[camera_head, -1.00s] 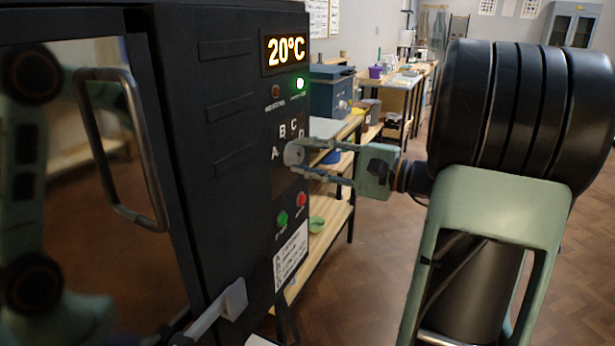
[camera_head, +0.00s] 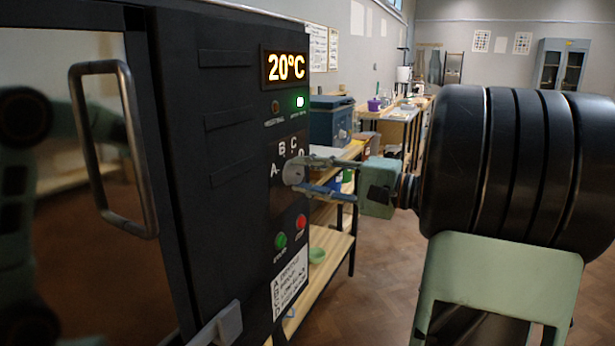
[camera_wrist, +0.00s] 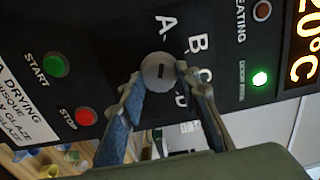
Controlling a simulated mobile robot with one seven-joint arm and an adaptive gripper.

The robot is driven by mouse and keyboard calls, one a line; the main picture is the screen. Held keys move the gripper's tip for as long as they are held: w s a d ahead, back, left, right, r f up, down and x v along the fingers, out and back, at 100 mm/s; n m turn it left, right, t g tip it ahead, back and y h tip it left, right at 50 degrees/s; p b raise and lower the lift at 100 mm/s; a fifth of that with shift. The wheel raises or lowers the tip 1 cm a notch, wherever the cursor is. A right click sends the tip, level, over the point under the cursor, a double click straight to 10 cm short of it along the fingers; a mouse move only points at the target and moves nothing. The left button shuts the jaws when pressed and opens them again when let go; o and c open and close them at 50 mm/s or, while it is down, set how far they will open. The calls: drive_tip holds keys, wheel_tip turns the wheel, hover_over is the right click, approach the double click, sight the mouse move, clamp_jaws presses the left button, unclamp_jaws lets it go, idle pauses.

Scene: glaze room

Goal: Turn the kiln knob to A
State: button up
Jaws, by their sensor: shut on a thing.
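The kiln knob (camera_head: 291,172) is a round grey dial on the dark control panel, with the letters A, B, C and D around it. My gripper (camera_head: 301,174) reaches it from the right and is shut on it, one finger on each side. In the wrist view the knob (camera_wrist: 157,69) sits between the fingertips of my gripper (camera_wrist: 160,81). A small dark mark shows on its face; I cannot tell for certain which letter it points to. The letter A (camera_wrist: 166,22) is clear of the fingers; D is partly hidden.
The kiln display (camera_head: 285,67) reads 20°C, with a lit green lamp (camera_head: 299,102) below. Green (camera_head: 281,241) and red (camera_head: 301,222) buttons sit under the knob. The kiln door handle (camera_head: 118,150) stands out at left. A wooden shelf (camera_head: 330,246) stands behind; open floor lies right.

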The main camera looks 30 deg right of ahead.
drive_tip(key=o, duration=1.2)
drive_tip(key=shift+c, duration=0.2)
drive_tip(key=shift+s, duration=0.1)
drive_tip(key=v, duration=1.2)
